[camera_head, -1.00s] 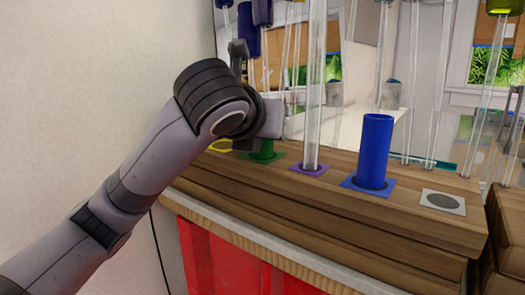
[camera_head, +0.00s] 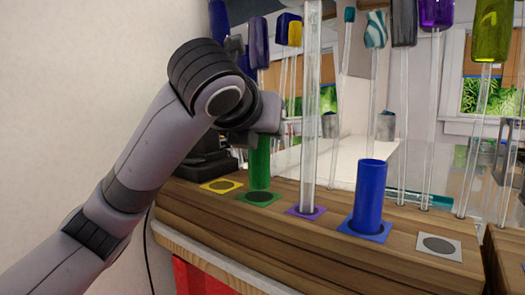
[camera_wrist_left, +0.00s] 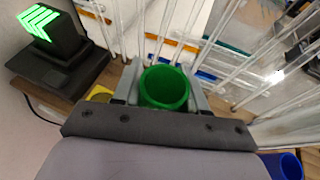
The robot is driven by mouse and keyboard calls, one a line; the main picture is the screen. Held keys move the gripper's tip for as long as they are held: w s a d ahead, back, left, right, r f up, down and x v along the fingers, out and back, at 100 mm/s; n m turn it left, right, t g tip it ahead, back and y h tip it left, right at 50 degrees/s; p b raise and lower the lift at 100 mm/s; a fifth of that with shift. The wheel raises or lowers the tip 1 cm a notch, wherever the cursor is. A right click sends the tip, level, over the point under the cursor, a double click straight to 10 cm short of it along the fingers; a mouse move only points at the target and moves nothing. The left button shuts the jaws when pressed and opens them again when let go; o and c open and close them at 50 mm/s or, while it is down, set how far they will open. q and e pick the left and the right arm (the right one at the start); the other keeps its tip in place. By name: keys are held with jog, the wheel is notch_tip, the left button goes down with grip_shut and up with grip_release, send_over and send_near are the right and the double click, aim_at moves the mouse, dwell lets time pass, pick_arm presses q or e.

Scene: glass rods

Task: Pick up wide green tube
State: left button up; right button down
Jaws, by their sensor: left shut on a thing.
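The wide green tube (camera_head: 260,165) is upright over the green square pad (camera_head: 258,198) on the wooden ledge. Its lower end appears just above the pad's dark circle. My left gripper (camera_head: 264,122) is shut on the tube's upper part; the hand hides the top in the head view. In the left wrist view the open round mouth of the green tube (camera_wrist_left: 164,87) sits between the two grey fingers of the left gripper (camera_wrist_left: 163,95). My right gripper is not in view.
A clear glass rod (camera_head: 310,120) stands on a purple pad just right of the green one. A wide blue tube (camera_head: 369,195) stands further right. A yellow pad (camera_head: 221,186) and a grey pad (camera_head: 439,246) are empty. A dark device (camera_wrist_left: 50,50) stands left.

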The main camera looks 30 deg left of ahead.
pick_arm(q)
notch_tip(320, 180, up, 12)
jog(key=shift+r+p, duration=0.1)
jog(key=shift+p, duration=0.9)
jog(key=a+f+m+h+b, duration=0.1)
jog(key=a+f, duration=0.3)
jog(key=f, duration=0.5)
jog(key=w+a+f+m+h+b, duration=0.1)
jog(key=a+f+m+h, duration=0.2)
jog(key=f, duration=0.6)
jog(key=shift+a+m+h, duration=0.3)
jog(key=shift+a+h, duration=0.2)
jog(key=shift+h, duration=0.2)
jog(key=shift+r, duration=0.1)
jog(key=shift+p, duration=0.5)
jog(key=shift+p, duration=0.3)
